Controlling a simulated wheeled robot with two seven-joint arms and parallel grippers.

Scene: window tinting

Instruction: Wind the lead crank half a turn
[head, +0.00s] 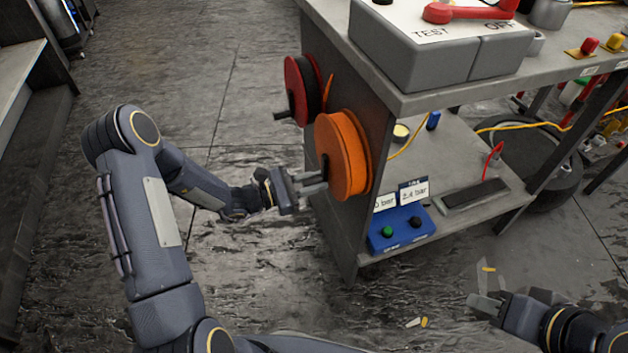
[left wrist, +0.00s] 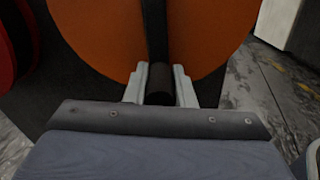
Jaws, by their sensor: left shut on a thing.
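An orange lead reel (head: 342,155) is mounted on the side panel of the grey workbench. Its black crank arm (left wrist: 156,30) shows in the left wrist view, with a dark round handle (left wrist: 159,84) at its lower end. My left gripper (head: 318,182) reaches the reel from the left and is shut on the crank handle, with a finger on each side of it in the left wrist view (left wrist: 159,86). The far end of the handle is hidden. My right gripper (head: 484,304) is at the lower right, away from the reel, with its fingers spread and nothing between them.
A red reel (head: 299,88) with its own dark handle (head: 283,115) sits behind the orange one. A grey test box (head: 440,60) stands on the bench top (head: 400,100). A blue gauge box (head: 400,232) is on the lower shelf. The floor left of the bench is clear.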

